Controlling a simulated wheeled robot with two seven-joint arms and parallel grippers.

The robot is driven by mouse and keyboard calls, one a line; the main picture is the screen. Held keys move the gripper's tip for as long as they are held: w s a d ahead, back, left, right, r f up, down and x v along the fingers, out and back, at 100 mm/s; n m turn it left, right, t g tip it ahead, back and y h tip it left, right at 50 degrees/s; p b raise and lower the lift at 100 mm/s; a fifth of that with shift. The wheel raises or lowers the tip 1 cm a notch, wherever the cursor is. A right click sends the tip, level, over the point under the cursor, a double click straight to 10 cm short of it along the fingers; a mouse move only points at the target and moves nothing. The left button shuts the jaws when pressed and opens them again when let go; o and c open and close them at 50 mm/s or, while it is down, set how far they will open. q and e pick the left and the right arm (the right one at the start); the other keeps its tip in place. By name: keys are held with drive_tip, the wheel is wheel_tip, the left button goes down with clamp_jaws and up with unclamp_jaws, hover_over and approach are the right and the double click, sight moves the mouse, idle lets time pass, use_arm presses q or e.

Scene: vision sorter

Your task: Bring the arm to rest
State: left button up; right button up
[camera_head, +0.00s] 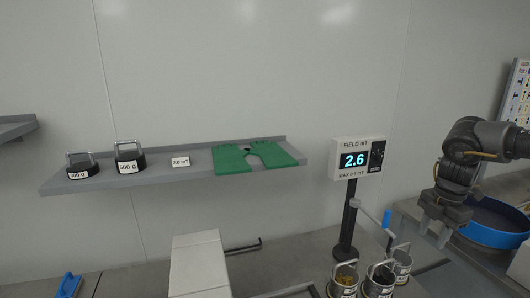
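My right arm comes in from the right edge. Its gripper (436,232) points down in front of the blue round bin and to the right of the field meter. Its fingertips look apart, with nothing seen between them. My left gripper is out of view.
A field meter (358,144) reading 2.6 stands on a black post. Several metal cups with handles, such as one cup (379,284), stand below it. A wall shelf (125,181) holds two weights, a 2.0 mT card (180,161) and green gloves (257,156). A blue bin (487,237) sits at right.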

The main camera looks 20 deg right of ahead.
drive_tip(key=a+f+t, duration=0.1)
drive_tip(key=a+f, duration=0.4)
drive_tip(key=f, duration=0.4)
drive_tip(key=w+a+f+t+y, duration=0.1)
drive_tip(key=a+f+t, duration=0.1)
drive_tip(key=a+f, duration=0.4)
drive_tip(key=a+f+t+y, duration=0.1)
drive_tip(key=a+f+t, duration=0.1)
drive_tip(key=a+f, duration=0.4)
drive_tip(key=shift+w+f, duration=0.2)
drive_tip(key=shift+f, duration=2.7)
drive_tip(key=s+a+f+m+g+h, duration=0.1)
drive_tip(key=s+a+f+m, duration=0.1)
drive_tip(key=s+a+m, duration=0.7)
drive_tip(key=s+a+f+m+g+h, duration=0.15)
drive_tip(key=s+a+m, duration=0.45)
drive_tip(key=a, duration=0.6)
wheel_tip(320, 180, down, 27)
drive_tip(key=s, duration=0.2)
drive_tip(key=s+d+f+g, duration=0.2)
drive_tip(key=s+d+f, duration=0.1)
drive_tip(key=s+f, duration=1.1)
drive_tip(key=shift+s+f+n, duration=0.2)
drive_tip(key=shift+s+n, duration=0.2)
drive_tip(key=shift+s, duration=0.3)
